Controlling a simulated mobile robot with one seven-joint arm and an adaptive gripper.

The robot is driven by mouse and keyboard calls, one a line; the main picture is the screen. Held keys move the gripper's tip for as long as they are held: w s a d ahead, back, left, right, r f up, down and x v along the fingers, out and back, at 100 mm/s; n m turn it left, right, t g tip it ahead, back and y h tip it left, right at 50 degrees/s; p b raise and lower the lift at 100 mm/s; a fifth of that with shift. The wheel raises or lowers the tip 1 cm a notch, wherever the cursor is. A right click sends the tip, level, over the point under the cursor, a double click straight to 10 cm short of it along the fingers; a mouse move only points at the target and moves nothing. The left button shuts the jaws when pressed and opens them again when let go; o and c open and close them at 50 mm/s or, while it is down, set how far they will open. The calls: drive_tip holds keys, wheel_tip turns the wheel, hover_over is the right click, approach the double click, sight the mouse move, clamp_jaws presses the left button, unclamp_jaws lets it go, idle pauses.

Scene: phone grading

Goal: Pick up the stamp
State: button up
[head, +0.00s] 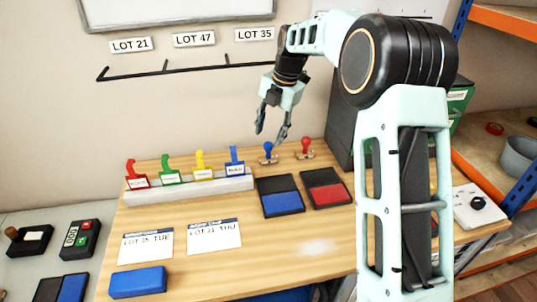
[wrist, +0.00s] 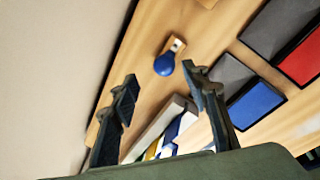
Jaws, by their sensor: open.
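A stamp with a round blue handle (head: 268,150) stands on the wooden table near the wall. A second stamp with a red handle (head: 305,147) stands just to its right. My gripper (head: 270,132) is open and empty, pointing down close above the blue stamp. In the wrist view the blue stamp (wrist: 165,64) shows between the two spread fingers, ahead of their tips and apart from them. The red stamp is not seen in the wrist view.
A pale rack (head: 190,190) with red, green, yellow and blue tags stands left of the stamps. A blue ink pad (head: 283,203) and a red ink pad (head: 327,194) lie in front. A dark cabinet (head: 343,125) rises at the right.

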sight(269, 143)
drive_tip(key=shift+d+x, duration=0.2)
drive_tip(key=shift+x, duration=1.3)
drive_tip(key=shift+d+x, duration=0.15)
drive_tip(key=shift+x, duration=1.35)
drive_tip(key=shift+s+f, duration=0.1)
drive_tip(key=shift+s, duration=0.05)
clamp_jaws()
